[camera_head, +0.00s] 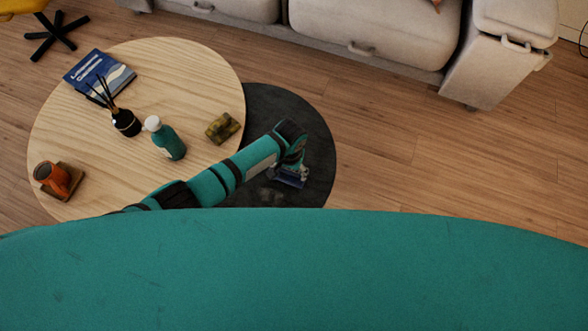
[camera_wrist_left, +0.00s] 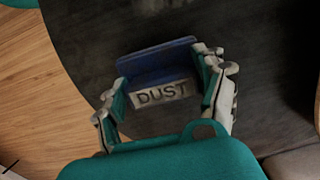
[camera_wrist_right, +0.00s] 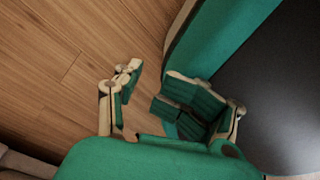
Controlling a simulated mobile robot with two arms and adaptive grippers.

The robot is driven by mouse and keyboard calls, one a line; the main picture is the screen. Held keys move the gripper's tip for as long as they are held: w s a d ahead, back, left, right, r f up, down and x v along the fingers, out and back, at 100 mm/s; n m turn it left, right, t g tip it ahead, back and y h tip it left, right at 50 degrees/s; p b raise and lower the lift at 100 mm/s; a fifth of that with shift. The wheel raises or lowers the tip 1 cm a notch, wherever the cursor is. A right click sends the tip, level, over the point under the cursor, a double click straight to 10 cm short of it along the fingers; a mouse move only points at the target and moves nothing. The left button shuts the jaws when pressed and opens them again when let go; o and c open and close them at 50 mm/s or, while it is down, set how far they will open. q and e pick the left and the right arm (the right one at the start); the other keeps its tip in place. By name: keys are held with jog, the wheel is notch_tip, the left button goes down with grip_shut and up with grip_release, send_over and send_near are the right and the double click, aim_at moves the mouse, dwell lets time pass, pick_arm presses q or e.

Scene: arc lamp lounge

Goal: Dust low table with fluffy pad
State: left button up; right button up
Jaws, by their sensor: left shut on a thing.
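The low table (camera_head: 318,130) is a dark round top beside and partly under the light wood table. A pale dusty smudge (camera_head: 262,194) lies on its near part. My left gripper (camera_head: 291,170) is over the dark top. It is shut on a blue pad (camera_head: 287,180) whose holder is marked DUST. The left wrist view shows the pad (camera_wrist_left: 155,62) between both fingers, over the dark surface (camera_wrist_left: 85,45); whether it touches cannot be told. My right gripper (camera_wrist_right: 163,105) is open and empty above the wood floor, outside the head view.
The round wood table (camera_head: 195,75) holds a blue book (camera_head: 98,75), a reed diffuser (camera_head: 126,123), a green bottle (camera_head: 168,142), a mottled green-brown box (camera_head: 222,128) and an orange cup (camera_head: 52,177) on a coaster. A light sofa (camera_head: 375,35) stands behind. Floor at right is clear.

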pick_arm(q)
jog(key=shift+w+a+p, duration=0.2)
jog(key=shift+a, duration=0.4)
jog(key=shift+w+a+p, duration=0.15)
jog(key=shift+a+p, duration=0.05)
jog(key=shift+a, duration=0.4)
jog(key=shift+w+a, duration=0.3)
jog(key=shift+a, duration=0.4)
jog(key=shift+w+a+p, duration=0.15)
jog(key=shift+w+a, duration=0.1)
jog(key=shift+a, duration=0.4)
jog(key=shift+w+a+p, duration=0.15)
jog(key=shift+w+a, duration=0.05)
jog(key=shift+a, duration=0.4)
jog(key=shift+w+a+p, duration=0.15)
jog(key=shift+w+a, duration=0.1)
jog(key=shift+a, duration=0.4)
pick_arm(e)
jog(key=s, duration=0.3)
jog(key=shift+d+r, duration=0.25)
jog(key=shift+d, duration=0.15)
jog(key=shift+r, duration=0.1)
pick_arm(q)
notch_tip(320, 180, up, 6)
jog(key=p, duration=0.6)
pick_arm(e)
notch_tip(320, 180, up, 6)
jog(key=shift+a, duration=0.25)
